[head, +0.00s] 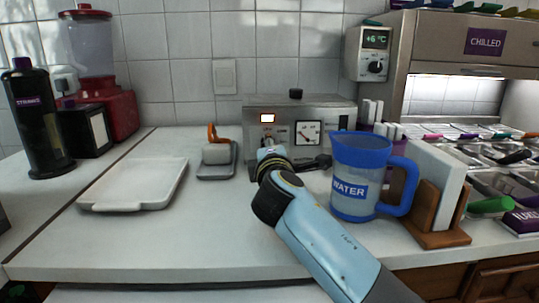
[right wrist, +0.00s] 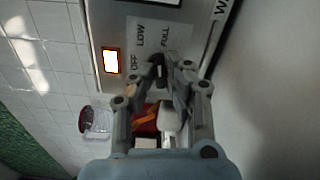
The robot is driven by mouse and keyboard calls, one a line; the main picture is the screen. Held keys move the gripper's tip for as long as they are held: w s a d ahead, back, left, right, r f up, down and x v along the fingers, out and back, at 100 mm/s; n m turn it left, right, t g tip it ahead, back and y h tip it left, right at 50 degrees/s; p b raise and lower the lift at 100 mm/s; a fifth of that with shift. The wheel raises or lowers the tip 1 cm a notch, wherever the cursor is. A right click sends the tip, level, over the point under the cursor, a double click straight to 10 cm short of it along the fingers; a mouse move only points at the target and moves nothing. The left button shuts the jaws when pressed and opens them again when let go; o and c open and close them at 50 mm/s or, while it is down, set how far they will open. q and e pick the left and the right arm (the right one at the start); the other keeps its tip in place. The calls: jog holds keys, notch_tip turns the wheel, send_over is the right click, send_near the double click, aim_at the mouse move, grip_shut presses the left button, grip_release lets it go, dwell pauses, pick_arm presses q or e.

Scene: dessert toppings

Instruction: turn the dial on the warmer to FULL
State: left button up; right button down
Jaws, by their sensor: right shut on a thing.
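The warmer (head: 345,112) is a silver box against the tiled wall, with a lit display and a white gauge on its front. My right gripper (head: 271,153) is at the lower left of this front, and my wrist hides the dial in the head view. In the right wrist view, the warmer's front (right wrist: 100,12) carries a pale label with OFF, LOW and FULL. My right gripper (right wrist: 172,64) is shut on the dark dial (right wrist: 158,70) beside these words. The fingers cover much of the dial, so I cannot tell which word it points to. My left gripper is not in view.
A blue WATER jug (head: 354,176) stands close to the right of my right arm. A wooden rack (head: 436,232) with a white board is beyond it. The front counter is clear.

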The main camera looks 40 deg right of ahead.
jog(key=shift+f+m+b, duration=0.1)
jog(key=shift+m+b, duration=0.4)
jog(key=shift+m, duration=0.4)
jog(key=c, duration=1.4)
grip_release()
